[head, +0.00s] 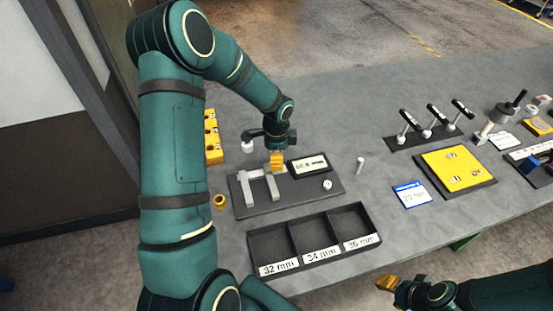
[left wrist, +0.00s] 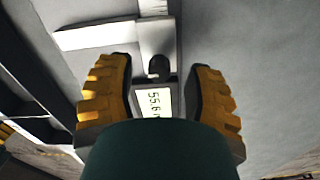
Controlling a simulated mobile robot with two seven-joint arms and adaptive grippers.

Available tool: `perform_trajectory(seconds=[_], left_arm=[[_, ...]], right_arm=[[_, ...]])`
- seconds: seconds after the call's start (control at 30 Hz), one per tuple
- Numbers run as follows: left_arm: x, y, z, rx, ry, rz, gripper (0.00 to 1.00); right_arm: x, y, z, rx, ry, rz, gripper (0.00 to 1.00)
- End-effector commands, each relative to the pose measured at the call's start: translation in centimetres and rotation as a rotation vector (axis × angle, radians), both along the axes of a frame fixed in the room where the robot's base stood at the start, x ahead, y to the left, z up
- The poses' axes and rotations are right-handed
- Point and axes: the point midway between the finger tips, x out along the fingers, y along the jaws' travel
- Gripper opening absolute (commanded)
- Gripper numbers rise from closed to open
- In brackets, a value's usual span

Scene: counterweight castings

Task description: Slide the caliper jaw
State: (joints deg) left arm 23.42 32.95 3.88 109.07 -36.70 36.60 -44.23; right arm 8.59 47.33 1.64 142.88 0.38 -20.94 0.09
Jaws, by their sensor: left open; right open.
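The caliper stands on a dark base plate (head: 300,196), with two grey jaws side by side, a left jaw (head: 249,192) and a right jaw (head: 274,188). Its digital display (head: 309,166) is behind and to the right. My left gripper (head: 277,161) is over the back end of the right jaw. In the left wrist view its yellow fingers (left wrist: 160,95) are open, with a small dark knob (left wrist: 159,67) and the display (left wrist: 158,102) seen in the gap. I cannot tell if they touch anything. My right gripper (head: 388,283) is open, off the table's front edge.
A three-compartment tray (head: 285,264) labelled 32, 34 and 36 mm lies in front and looks empty. A yellow block (head: 212,137) and a brass ring (head: 219,201) are to the left. A yellow plate (head: 457,168), blue-edged card (head: 412,193) and black rack (head: 423,136) are right.

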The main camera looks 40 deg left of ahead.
Motion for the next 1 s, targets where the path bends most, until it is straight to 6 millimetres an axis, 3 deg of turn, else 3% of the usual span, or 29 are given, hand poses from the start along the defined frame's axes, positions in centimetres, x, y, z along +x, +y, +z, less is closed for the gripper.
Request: perform_trajectory(seconds=[0.3,0.5,0.7,1.0], left_arm=[[0.1,0.0,6.4,0.003,-0.005,-0.001,0.52],[0.0,0.0,9.5,0.001,-0.002,-0.002,0.52],[0.0,0.0,10.7,0.0,0.0,-0.001,0.52],[0.0,0.0,10.8,0.0,0.0,-0.002,0.52]], right_arm=[[0.0,0.0,0.0,0.0,0.0,0.0,0.47],[0.0,0.0,0.0,0.0,0.0,0.0,0.47],[0.0,0.0,0.0,0.0,0.0,0.0,0.47],[0.0,0.0,0.0,0.0,0.0,0.0,0.47]])
